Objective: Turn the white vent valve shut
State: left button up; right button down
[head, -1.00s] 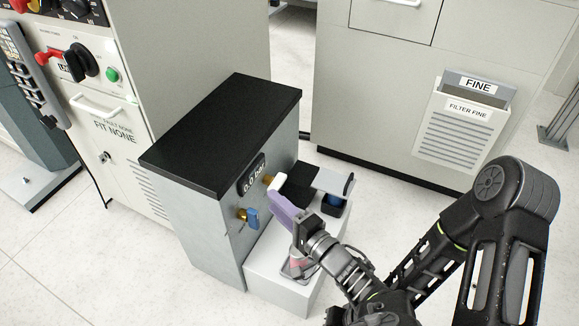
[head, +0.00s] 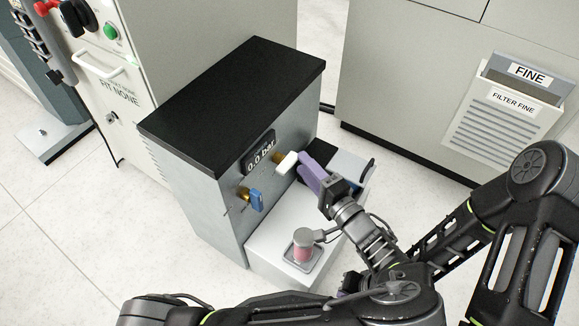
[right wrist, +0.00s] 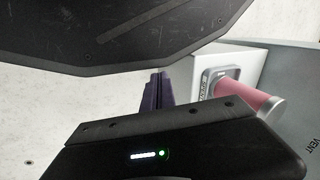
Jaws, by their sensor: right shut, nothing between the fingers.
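The white vent valve (head: 287,163) is a white handle on a brass stem on the side of a grey cabinet with a black top. My right gripper (head: 305,163), with purple fingers, is shut and empty just right of the handle. I cannot tell whether the fingertips touch it. In the right wrist view, the purple fingers (right wrist: 158,90) are together and the handle does not show. A "VENT" label (right wrist: 301,140) is at the right edge there.
A blue valve (head: 253,199) sits lower left of the white one, below a display (head: 260,153) reading 0.0 bar. A pink cylinder (head: 302,246) stands on a white block (head: 262,259) below my right gripper. A "FILTER FINE" holder (head: 497,125) is on the right cabinet.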

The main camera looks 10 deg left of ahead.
pick_arm(q)
jog(key=b, duration=0.6)
send_near(291, 167)
jog(key=x, duration=0.4)
jog(key=shift+s+d, duration=0.15)
jog(key=shift+d, duration=0.1)
jog(key=b+x, duration=0.2)
jog(key=x, duration=0.5)
jog(key=shift+f, duration=0.15)
jog(key=shift+w+a, duration=0.35)
jog(key=shift+c, duration=0.2)
grip_shut()
